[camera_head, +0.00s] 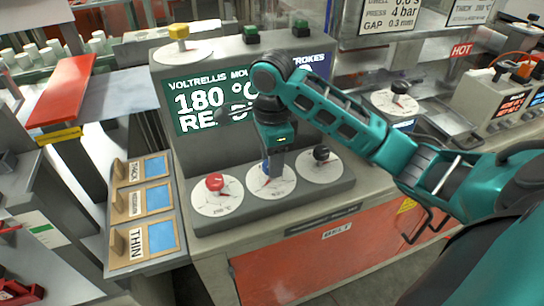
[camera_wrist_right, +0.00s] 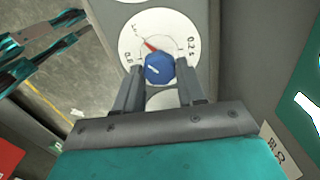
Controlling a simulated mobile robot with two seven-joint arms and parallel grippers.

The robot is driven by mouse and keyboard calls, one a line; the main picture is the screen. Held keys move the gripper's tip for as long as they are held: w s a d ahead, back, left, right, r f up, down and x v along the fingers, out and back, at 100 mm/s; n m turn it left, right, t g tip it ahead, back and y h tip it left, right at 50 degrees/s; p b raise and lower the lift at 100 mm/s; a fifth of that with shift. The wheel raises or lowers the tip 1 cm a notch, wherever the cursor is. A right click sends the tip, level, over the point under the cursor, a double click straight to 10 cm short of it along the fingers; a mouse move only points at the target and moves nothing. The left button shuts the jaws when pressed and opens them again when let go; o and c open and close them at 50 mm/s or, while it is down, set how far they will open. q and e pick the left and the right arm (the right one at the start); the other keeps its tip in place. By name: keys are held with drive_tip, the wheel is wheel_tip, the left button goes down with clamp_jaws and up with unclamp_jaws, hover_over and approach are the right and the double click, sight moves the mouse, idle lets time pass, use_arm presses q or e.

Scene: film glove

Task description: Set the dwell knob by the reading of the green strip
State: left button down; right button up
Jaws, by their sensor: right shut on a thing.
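The dwell knob appears to be the blue knob (camera_head: 265,167) on the middle white dial (camera_head: 282,184) of the console's lower ledge. In the wrist view the blue knob (camera_wrist_right: 159,68) sits between the fingers of my right gripper (camera_wrist_right: 160,76), which is shut on it. Its dial (camera_wrist_right: 183,27) shows a red mark at the upper left of the knob and "0.2 s" at the right. The green strip (camera_head: 186,121) on the console's face reads "180 °C" over "REA…"; my right arm hides part of it.
A red knob (camera_head: 214,182) stands left of the blue one and a black knob (camera_head: 321,153) right of it, both close. A yellow knob (camera_head: 179,32) and green buttons top the console. A tray (camera_head: 150,265) with labelled plates lies at the left. A partly hidden settings sign (camera_head: 386,16) hangs above.

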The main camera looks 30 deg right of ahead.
drive_tip(key=shift+m, duration=0.6)
drive_tip(key=o, duration=1.1)
drive_tip(key=shift+c, duration=0.2)
drive_tip(key=shift+r, duration=0.1)
wheel_tip(320, 180, up, 13)
idle(0.5)
